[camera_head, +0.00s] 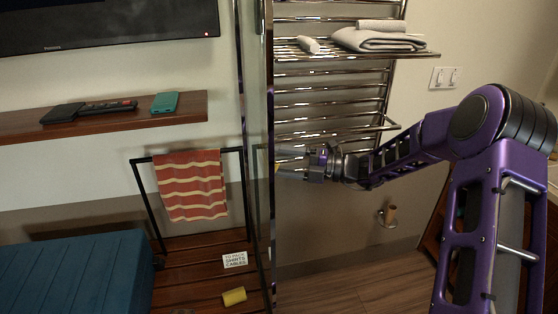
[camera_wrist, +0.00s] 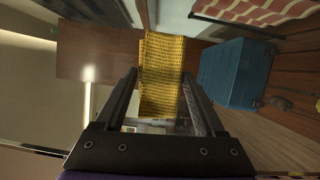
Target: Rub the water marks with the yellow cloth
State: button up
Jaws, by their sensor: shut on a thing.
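My gripper (camera_head: 283,170) reaches left to the edge of a tall, narrow mirror or glass panel (camera_head: 257,120) in the head view. In the wrist view the yellow cloth (camera_wrist: 162,48) is between the two fingers of my gripper (camera_wrist: 159,74), which is shut on it. The cloth looks woven and ribbed and sticks out past the fingertips. I cannot tell whether the cloth touches the panel. I cannot make out any water marks; the panel's face is seen nearly edge-on.
A chrome towel rack (camera_head: 335,105) with folded towels (camera_head: 378,40) stands close behind my arm. Left are a rack with a striped towel (camera_head: 190,185), a sign card (camera_head: 235,260), a small yellow object (camera_head: 234,296), a blue bench (camera_head: 75,275) and a wall shelf (camera_head: 185,112).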

jog(key=shift+w+a+r+p, duration=0.1)
jog(key=shift+w+a+p, duration=0.1)
jog(key=shift+w+p, duration=0.3)
jog(key=shift+w+a+p, duration=0.2)
jog(key=shift+w+p, duration=0.05)
jog(key=shift+w, duration=0.4)
jog(key=shift+w+a, duration=0.25)
jog(key=shift+w, duration=0.75)
jog(key=shift+s, duration=0.1)
jog(key=s+d, duration=0.3)
jog(key=s, duration=0.8)
jog(key=shift+s, duration=0.25)
jog(key=shift+d, duration=0.15)
jog(key=w+d, duration=0.1)
jog(key=d, duration=0.5)
jog(key=shift+w, duration=0.4)
